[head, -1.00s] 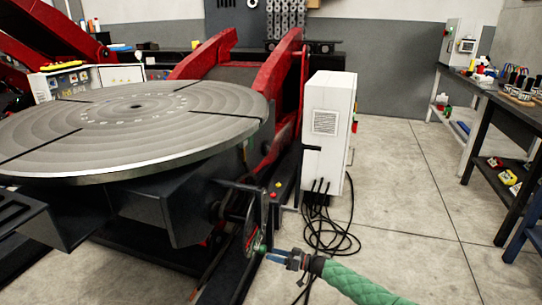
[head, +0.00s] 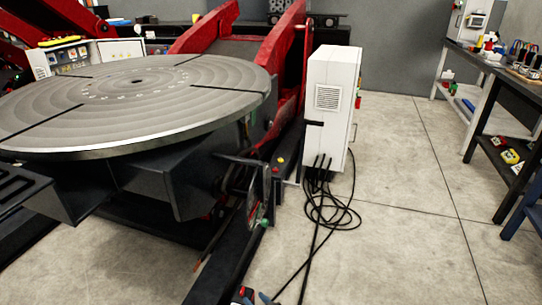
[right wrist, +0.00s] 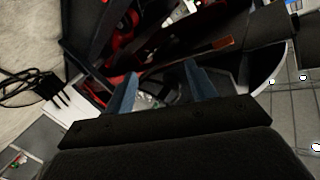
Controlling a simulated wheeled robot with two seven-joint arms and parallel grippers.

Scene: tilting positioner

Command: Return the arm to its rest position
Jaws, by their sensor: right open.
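The tilting positioner has a large round grey table (head: 125,105) and red side arms (head: 277,40). A small panel with a green part (head: 264,222) is on its near right side, apart from my gripper. My left gripper is not in view.
A white control cabinet (head: 333,85) stands right of the positioner, with black cables (head: 330,210) looped on the floor below it. Workbenches (head: 500,85) with tools and parts line the right side. The concrete floor (head: 410,220) between is clear.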

